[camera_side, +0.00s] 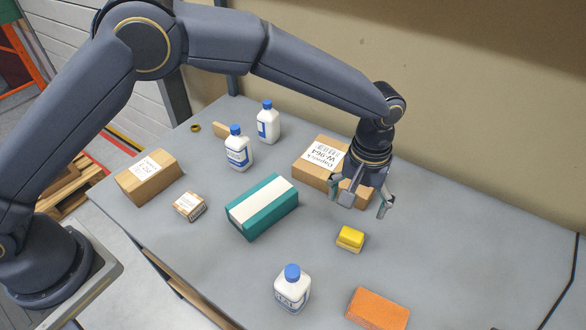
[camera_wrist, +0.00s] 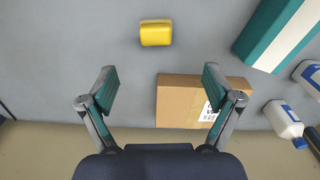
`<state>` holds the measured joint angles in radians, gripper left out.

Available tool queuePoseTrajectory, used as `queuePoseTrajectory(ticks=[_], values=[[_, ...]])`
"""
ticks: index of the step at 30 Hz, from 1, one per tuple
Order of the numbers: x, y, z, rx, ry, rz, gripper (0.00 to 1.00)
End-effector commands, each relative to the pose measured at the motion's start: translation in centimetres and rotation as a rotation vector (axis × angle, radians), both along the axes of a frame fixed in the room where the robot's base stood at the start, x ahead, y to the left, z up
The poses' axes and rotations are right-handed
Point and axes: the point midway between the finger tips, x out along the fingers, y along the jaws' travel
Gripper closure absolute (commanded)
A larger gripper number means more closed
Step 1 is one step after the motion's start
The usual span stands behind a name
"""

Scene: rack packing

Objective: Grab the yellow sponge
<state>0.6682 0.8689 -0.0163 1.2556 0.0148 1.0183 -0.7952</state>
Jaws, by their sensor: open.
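The yellow sponge (camera_side: 350,238) is a small block lying on the grey table, in front of my gripper in the side view. In the wrist view the yellow sponge (camera_wrist: 156,33) lies at the top middle, beyond the fingertips and roughly between their lines. My gripper (camera_side: 360,205) hangs above the table, near a cardboard box, with its fingers spread.
A cardboard box (camera_side: 318,165) stands behind and left of my gripper. A teal and white box (camera_side: 262,207) lies left of the sponge. A white bottle (camera_side: 292,290) and an orange block (camera_side: 377,310) are nearer the front. The table's right side is clear.

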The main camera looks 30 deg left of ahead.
Motion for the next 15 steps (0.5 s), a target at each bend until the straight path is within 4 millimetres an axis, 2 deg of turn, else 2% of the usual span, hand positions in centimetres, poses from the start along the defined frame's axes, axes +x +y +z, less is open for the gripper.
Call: queuePoseTrajectory(ticks=[1,6,10,15], values=[[-0.1,0.1,-1.4,0.003,0.004,0.0,0.1],[-0.1,0.1,-5.3,0.003,0.003,0.001,0.1],[0.0,0.0,-7.4,0.0,0.001,0.001,0.1],[0.0,-0.1,-8.6,-0.001,0.0,0.001,0.1]])
